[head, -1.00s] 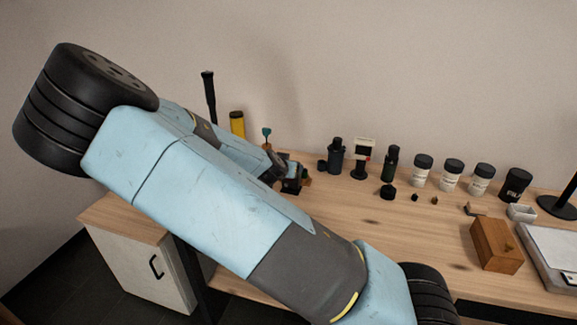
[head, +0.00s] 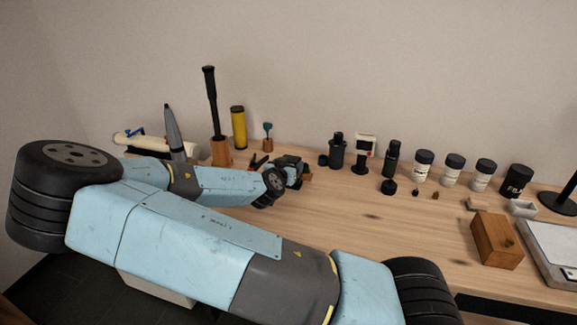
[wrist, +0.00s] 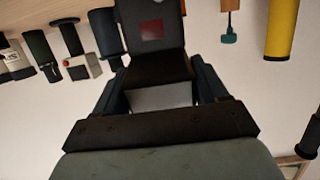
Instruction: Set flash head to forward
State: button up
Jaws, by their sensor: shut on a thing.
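The flash is a dark body with a red patch (wrist: 150,30), at the top middle of the wrist view. A pale panel, seemingly part of its head (wrist: 160,96), shows closer in. My gripper (wrist: 160,85) is shut on the flash head, with a dark finger on either side of it. In the head view my gripper (head: 290,169) is low over the back of the table, left of the dark canister. The flash is small and partly hidden there, so I cannot tell the exact angle of its head.
A dark canister (head: 337,152), a small white-topped stand (head: 362,152) and a dark bottle (head: 391,155) stand right of my gripper. A yellow cylinder (head: 238,127) and a teal-topped tool (head: 267,134) stand to its left. The table (head: 385,230) is clear in front.

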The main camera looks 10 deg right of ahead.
jog(key=o, duration=1)
jog(key=shift+v, duration=6.8)
